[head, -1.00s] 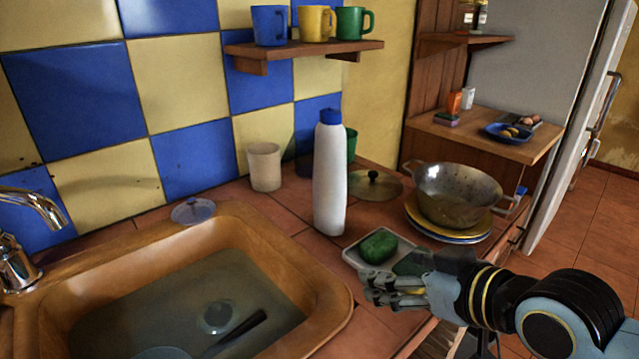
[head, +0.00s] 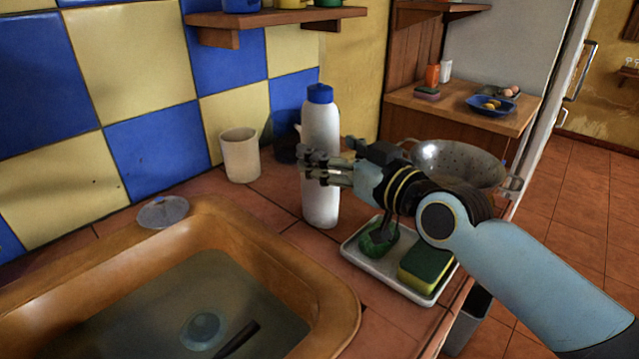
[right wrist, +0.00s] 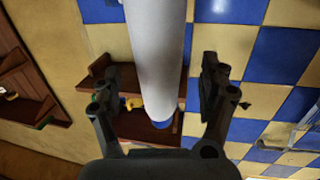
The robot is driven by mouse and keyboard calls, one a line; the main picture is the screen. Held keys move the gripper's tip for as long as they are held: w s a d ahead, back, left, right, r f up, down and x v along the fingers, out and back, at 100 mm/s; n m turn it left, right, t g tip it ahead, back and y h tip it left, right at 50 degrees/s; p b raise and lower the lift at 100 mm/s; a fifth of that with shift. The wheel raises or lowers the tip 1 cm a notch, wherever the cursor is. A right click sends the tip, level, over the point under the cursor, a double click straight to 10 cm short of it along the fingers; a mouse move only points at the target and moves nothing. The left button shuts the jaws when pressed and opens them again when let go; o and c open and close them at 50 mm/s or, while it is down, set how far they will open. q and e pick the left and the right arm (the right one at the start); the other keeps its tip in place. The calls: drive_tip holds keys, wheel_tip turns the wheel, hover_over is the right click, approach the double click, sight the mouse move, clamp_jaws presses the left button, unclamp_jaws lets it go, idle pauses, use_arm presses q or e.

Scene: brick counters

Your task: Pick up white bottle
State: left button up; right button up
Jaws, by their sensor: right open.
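The white bottle (head: 321,205) with a blue cap stands upright on the tiled counter behind the sink. My right gripper (head: 322,168) is at the bottle's upper half in the head view and covers part of it. In the right wrist view the bottle (right wrist: 157,50) appears upside down, between the two spread fingers of the right gripper (right wrist: 160,105). Gaps show on both sides, so the fingers are open around it and not closed on it. My left gripper is not in view.
The sink (head: 330,285) lies in front. A white cup (head: 240,155) stands left of the bottle. A tray (head: 365,262) with a green object and a sponge (head: 425,268) is at the right. A shelf (head: 280,17) hangs above.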

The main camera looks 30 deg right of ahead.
drive_tip(key=w, duration=0.3)
drive_tip(key=shift+w+a+f, duration=0.2)
drive_tip(key=shift+w+f, duration=0.1)
drive_tip(key=shift+w, duration=0.05)
drive_tip(key=shift+s, duration=0.1)
drive_tip(key=shift+c, duration=0.2)
drive_tip(key=c, duration=1.1)
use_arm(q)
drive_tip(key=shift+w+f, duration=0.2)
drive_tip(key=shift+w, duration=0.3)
use_arm(e)
drive_tip(key=shift+r, duration=0.1)
drive_tip(key=shift+c, duration=0.8)
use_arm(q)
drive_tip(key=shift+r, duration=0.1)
use_arm(e)
drive_tip(key=shift+r, duration=0.1)
